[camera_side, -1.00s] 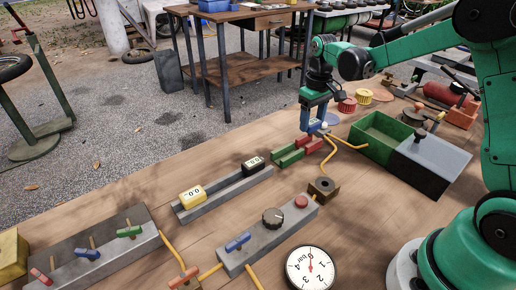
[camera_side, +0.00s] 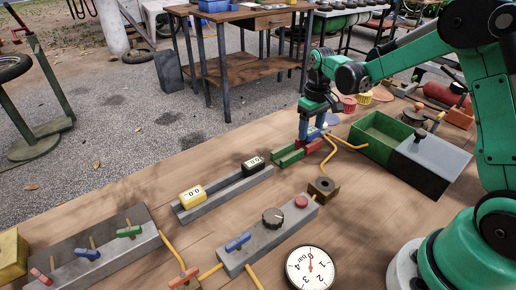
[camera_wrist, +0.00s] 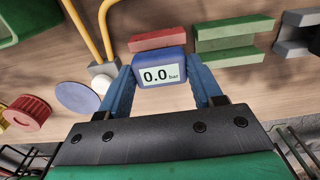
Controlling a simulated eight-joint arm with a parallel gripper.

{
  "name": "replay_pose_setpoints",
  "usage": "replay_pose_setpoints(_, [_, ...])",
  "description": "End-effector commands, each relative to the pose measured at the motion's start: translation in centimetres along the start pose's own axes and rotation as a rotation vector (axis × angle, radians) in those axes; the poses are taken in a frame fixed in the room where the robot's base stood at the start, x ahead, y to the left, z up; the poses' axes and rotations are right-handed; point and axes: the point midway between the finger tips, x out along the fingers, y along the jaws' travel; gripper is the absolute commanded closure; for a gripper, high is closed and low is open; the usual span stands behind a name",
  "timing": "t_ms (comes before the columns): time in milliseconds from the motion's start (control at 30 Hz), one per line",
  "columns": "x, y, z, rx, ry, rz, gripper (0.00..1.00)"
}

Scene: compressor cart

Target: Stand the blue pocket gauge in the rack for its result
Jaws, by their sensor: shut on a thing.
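The blue pocket gauge (camera_wrist: 160,72), its display reading 0.0 bar, sits between the two blue fingers of my gripper (camera_wrist: 160,88) in the wrist view. My gripper (camera_side: 312,131) is shut on it, low beside the result racks. A red rack (camera_wrist: 158,40) lies right by the gauge's far edge in the wrist view. A green rack (camera_wrist: 234,32) is to its right; it also shows in the side view (camera_side: 289,155). The red rack (camera_side: 315,146) is just below my gripper in the side view. I cannot tell whether the gauge touches the red rack.
A grey channel (camera_side: 225,190) holds a yellow gauge (camera_side: 193,195) and a black gauge (camera_side: 253,164). A green open bin (camera_side: 380,133) stands to the right of my gripper. Yellow hoses (camera_side: 343,143) run close by. A grey panel with knob (camera_side: 268,240) and a dial (camera_side: 310,268) lie nearer.

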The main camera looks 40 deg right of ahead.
Motion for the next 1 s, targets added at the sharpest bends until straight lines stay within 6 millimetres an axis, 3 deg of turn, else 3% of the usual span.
replay_pose_setpoints(167, [0.5,0.0,0.0,0.0,0.0,0.0,1.0])
replay_pose_setpoints(200, [0.5,0.0,0.0,0.0,0.0,0.0,0.38])
replay_pose_setpoints(333, [0.5,0.0,0.0,0.0,0.0,0.0,0.04])
replay_pose_setpoints(667, [0.2,0.0,0.0,0.0,0.0,0.0,0.04])
replay_pose_setpoints(1000, [-4.2,0.0,0.0,0.0,0.0,0.0,0.04])
